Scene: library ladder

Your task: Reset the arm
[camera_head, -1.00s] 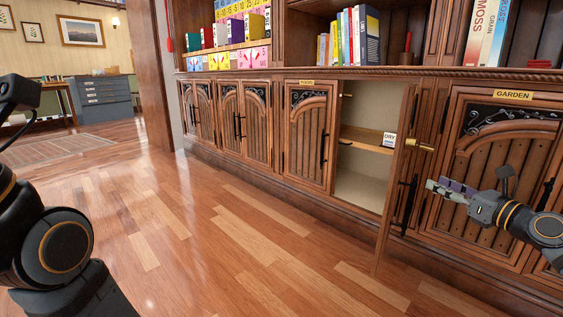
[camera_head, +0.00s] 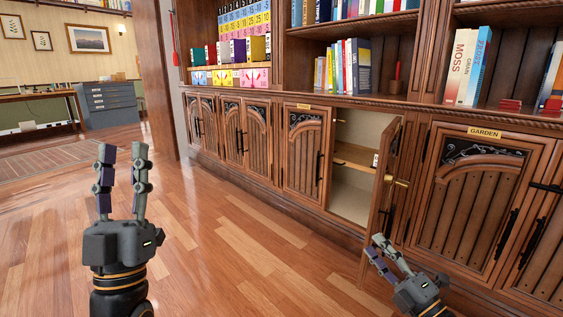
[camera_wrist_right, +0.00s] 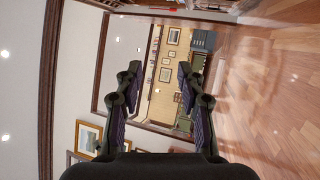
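My left gripper (camera_head: 122,172) points up in the head view at the lower left, over the wooden floor. Its two fingers are apart with nothing between them. My right gripper (camera_head: 377,250) is at the lower right, in front of the cabinets and close to the open cabinet door (camera_head: 382,205) in the picture. Whether it touches the door I cannot tell. In the right wrist view its fingers (camera_wrist_right: 158,85) are spread apart, and only the distant room shows between them.
The open cabinet (camera_head: 352,200) shows a shelf inside. The closed GARDEN cabinet (camera_head: 470,205) stands to its right. Books (camera_head: 345,68) line the shelves above. The wooden floor (camera_head: 220,250) is clear in the middle. Grey drawers (camera_head: 107,105) stand far left.

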